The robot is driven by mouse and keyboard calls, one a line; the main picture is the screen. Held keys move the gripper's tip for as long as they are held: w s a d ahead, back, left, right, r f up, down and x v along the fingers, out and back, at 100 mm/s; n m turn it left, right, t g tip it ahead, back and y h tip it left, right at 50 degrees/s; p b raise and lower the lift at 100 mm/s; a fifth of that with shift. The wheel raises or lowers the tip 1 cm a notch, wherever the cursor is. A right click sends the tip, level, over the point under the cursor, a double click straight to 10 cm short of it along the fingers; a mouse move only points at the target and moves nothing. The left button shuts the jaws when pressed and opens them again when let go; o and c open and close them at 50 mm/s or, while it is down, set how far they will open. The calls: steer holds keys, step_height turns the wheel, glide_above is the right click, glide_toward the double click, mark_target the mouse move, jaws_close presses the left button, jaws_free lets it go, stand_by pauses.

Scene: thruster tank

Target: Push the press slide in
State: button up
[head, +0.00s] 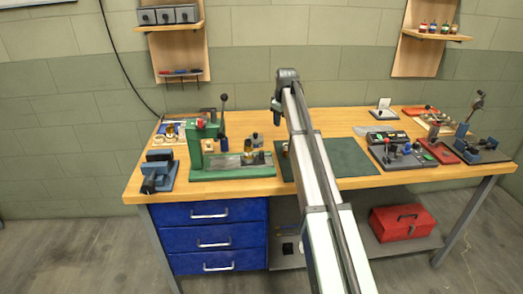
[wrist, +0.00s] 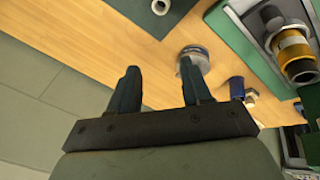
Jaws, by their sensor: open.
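The green press (head: 198,152) stands on the left half of the bench, with a lever with a dark knob beside its column. Its slide appears as a grey plate (head: 226,163) on the green base. In the wrist view, part of the green press base (wrist: 235,45) shows at upper right, with a brass-banded cylinder (wrist: 293,50) on it. My gripper (wrist: 158,78) is open and empty, its two dark fingers apart above the wood. It is left of the press base in that view and touches nothing I can see. How far the slide is out cannot be told.
A round grey metal part (wrist: 193,60) and a blue cylinder (wrist: 236,88) stand near my fingers in the wrist view. A blue vise (head: 160,172) is at the bench's left end. A dark green mat (head: 345,158) lies right of the press. Fixtures crowd the right end.

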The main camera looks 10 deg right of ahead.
steer(key=s+d+f+g, duration=0.1)
steer(key=s+d+g, duration=0.1)
steer(key=s+d, duration=0.15)
step_height(320, 180, up, 5)
steer(key=n+g, duration=0.2)
steer(key=n, duration=0.1)
glide_above(261, 151)
step_height(261, 151, down, 14)
steer(key=shift+s+r, duration=0.15)
steer(key=shift+r, duration=0.05)
jaws_close()
stand_by(0.5)
